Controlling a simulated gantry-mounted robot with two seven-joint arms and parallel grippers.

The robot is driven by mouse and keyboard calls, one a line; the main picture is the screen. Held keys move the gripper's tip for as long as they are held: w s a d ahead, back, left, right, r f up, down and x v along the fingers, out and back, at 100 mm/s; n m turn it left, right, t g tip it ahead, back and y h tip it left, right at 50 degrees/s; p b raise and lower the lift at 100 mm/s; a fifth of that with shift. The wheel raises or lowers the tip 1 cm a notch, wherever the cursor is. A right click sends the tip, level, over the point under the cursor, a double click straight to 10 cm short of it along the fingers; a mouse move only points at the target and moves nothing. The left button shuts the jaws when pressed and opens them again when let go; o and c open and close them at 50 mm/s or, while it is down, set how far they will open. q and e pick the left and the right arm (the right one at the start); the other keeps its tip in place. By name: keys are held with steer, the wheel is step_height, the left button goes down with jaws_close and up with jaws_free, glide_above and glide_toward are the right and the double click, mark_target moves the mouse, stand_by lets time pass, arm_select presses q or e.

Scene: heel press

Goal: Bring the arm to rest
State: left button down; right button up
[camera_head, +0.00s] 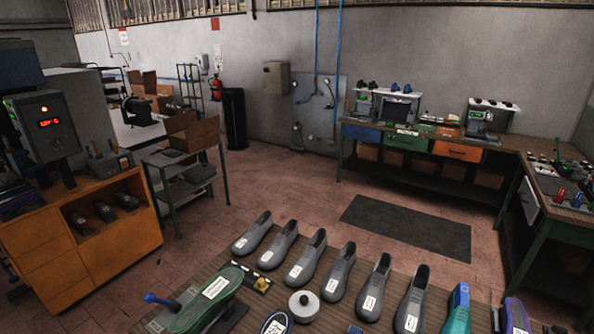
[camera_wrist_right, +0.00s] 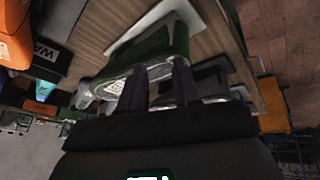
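My right gripper (camera_wrist_right: 161,75) shows in the right wrist view with its two dark fingers apart and nothing seen between them. A green shoe-shaped piece (camera_wrist_right: 178,42) lies beyond the fingertips; I cannot tell whether they touch it. In the head view a green shoe form with a white label (camera_head: 213,290) sits at the bottom left of the wooden bench (camera_head: 262,303). Neither of my grippers shows in the head view.
Several grey shoe forms (camera_head: 305,262) stand in a row along the bench. A round white-topped piece (camera_head: 304,304) and a blue-handled lever (camera_head: 160,301) are near its front. An orange cabinet (camera_head: 110,255) stands left. Open floor and a dark mat (camera_head: 410,228) lie beyond.

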steer(key=s+d+f+m+g, duration=0.2)
steer(key=s+d+m, duration=0.15)
steer(key=s, duration=0.25)
step_height(320, 180, up, 16)
steer(key=w+a+p, duration=0.1)
steer(key=p, duration=1.4)
